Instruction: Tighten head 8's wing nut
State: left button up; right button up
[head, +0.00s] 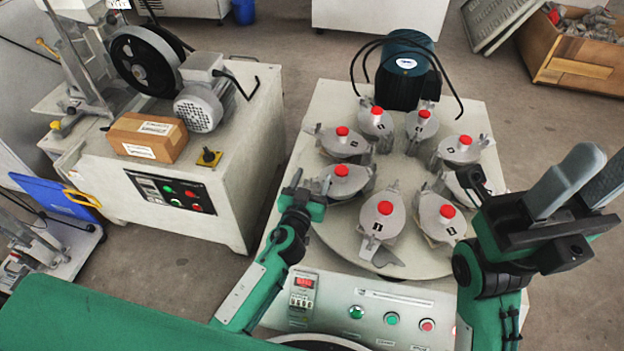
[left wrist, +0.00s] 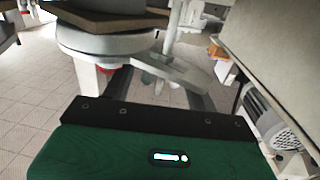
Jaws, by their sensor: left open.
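Several grey heads with red knobs stand in a ring on the round turntable (head: 335,232). Their small number labels are too small to read surely, so I cannot tell which is head 8. My left gripper (head: 298,184) is open at the turntable's left edge, beside the left head (head: 345,184). Whether its fingers touch that head's wing nut cannot be told. The left wrist view shows a large round grey part (left wrist: 100,42) with a bit of red below it, close up. My right gripper (head: 600,165) is raised at the right, fingers apart and empty, partly covering the right head.
The machine's front panel (head: 375,305) has a red display and several buttons. A dark green motor (head: 405,75) with black cables stands behind the ring. A second machine (head: 225,170) with a brown box (head: 148,137) stands left, across a floor gap. A wooden crate (head: 575,60) is far right.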

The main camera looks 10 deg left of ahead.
pick_arm(q)
jog(key=c, duration=1)
